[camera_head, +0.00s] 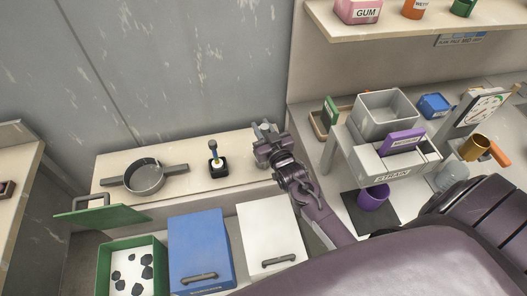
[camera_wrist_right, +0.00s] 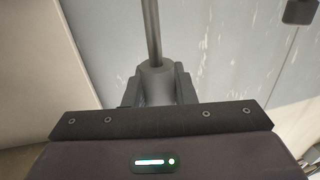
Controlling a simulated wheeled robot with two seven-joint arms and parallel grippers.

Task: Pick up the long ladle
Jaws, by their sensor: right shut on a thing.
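My right gripper (camera_head: 265,132) is over the back shelf, near its right end in the head view. In the right wrist view its fingers (camera_wrist_right: 157,88) are shut on a thick grey grip with a thin grey rod running up from it, which looks like the long ladle (camera_wrist_right: 151,28). The rod's far end is out of that view, so I cannot see a bowl. In the head view only a bit of grey shows at the fingers, and the rest is hidden. My left gripper is not in view.
A grey pan (camera_head: 145,179) and a black holder with a small upright tool (camera_head: 218,168) stand on the shelf. Below are a green bin (camera_head: 103,270), a blue lid (camera_head: 200,245) and a white lid (camera_head: 270,230). At right, a grey bin (camera_head: 385,118) and purple cup (camera_head: 373,197) crowd the counter.

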